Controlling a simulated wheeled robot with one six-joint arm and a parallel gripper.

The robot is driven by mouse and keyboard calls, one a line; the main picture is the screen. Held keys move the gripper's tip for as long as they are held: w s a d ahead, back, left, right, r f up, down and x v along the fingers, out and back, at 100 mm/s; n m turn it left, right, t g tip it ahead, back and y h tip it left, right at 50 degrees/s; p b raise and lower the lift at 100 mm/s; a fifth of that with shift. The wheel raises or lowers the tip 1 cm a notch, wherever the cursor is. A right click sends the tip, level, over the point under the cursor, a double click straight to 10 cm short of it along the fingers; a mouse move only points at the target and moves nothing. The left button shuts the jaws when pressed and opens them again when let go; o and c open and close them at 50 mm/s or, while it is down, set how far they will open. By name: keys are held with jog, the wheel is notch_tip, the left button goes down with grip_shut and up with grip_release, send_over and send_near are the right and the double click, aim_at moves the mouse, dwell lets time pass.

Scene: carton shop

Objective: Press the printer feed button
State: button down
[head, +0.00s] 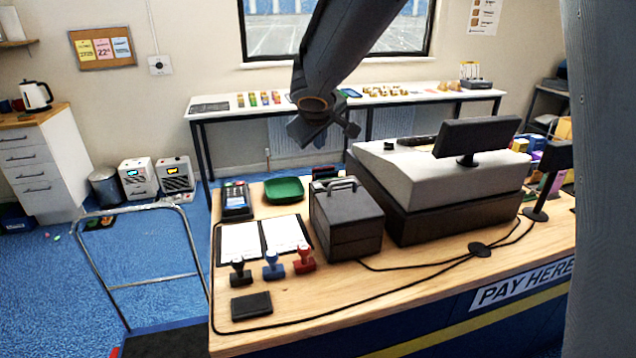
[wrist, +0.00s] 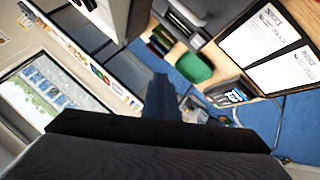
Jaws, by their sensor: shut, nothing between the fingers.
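My gripper (head: 322,132) hangs in the air above the far side of the wooden counter (head: 400,290) in the head view. It is shut and empty, apart from everything below it. In the wrist view its dark fingers (wrist: 162,97) point past the counter. A dark box with a handle on top (head: 346,218) stands on the counter below and right of the gripper. A small dark device (head: 325,172) sits behind it, partly hidden. I cannot tell which of these is the printer, and no feed button can be made out.
A grey till (head: 430,180) with a screen (head: 477,137) stands to the right. Black cables cross the front. A metal-framed trolley (head: 130,207) stands left of the counter.

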jog(key=shift+a, duration=0.25)
jog(key=b, duration=0.5)
send_over(317, 188)
notch_tip(317, 188, down, 7)
jog(key=shift+w+r, duration=0.1)
jog(key=shift+w, duration=0.05)
jog(key=shift+f+b, duration=1)
jog(key=shift+b, duration=0.45)
jog(key=shift+f+b, duration=0.2)
jog(key=shift+b, duration=0.1)
dwell(0.4)
jog(key=shift+f+b, duration=0.25)
jog(key=shift+b, duration=0.2)
jog(key=shift+f+b, duration=0.4)
jog(key=shift+b, duration=0.15)
dwell(0.8)
jog(key=shift+r, duration=0.1)
jog(key=shift+r+p, duration=0.55)
jog(key=shift+r, duration=0.2)
